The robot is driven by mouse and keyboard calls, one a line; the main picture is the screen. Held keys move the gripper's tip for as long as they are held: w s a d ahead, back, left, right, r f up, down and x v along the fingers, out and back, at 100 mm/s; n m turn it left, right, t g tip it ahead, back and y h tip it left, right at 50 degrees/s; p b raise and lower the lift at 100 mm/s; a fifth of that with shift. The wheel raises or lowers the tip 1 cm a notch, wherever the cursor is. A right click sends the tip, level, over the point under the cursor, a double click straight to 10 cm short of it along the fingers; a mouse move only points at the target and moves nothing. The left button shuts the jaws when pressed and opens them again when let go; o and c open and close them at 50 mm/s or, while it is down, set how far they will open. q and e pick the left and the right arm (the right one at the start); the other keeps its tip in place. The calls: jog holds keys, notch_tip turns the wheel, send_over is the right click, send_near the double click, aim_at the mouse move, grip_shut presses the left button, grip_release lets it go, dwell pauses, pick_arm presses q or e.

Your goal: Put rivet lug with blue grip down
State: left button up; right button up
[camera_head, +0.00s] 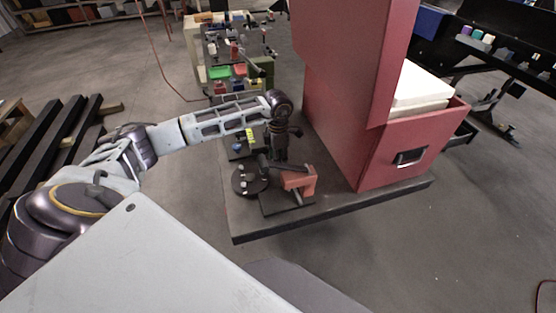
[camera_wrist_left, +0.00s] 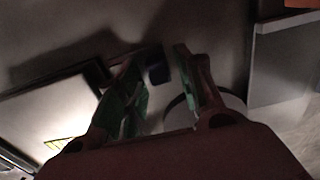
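My left gripper (camera_head: 278,154) points down above the dark platform, close to a round dark base with small pegs (camera_head: 243,184) and a red-orange clamp-like fixture (camera_head: 300,181). In the left wrist view its two green-padded fingers (camera_wrist_left: 167,78) stand apart. A small dark-blue piece (camera_wrist_left: 158,73) shows between the fingertips. It looks like the blue grip of the rivet lug, with a visible gap to the right finger. The lug's body cannot be made out, and in the head view the gripper hides it. My right gripper is in neither view.
A tall red cabinet (camera_head: 340,85) with an open drawer (camera_head: 412,150) stands on the right of the platform (camera_head: 330,207). A yellow item (camera_head: 251,136) lies behind the gripper. A cluttered workbench (camera_head: 196,60) is behind. Black beams (camera_head: 60,140) are at left.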

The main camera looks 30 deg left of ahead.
pick_arm(q)
grip_shut()
jog(key=shift+r, duration=0.1)
notch_tip(320, 180, up, 10)
jog(key=b, duration=0.2)
dwell(0.6)
dwell(0.8)
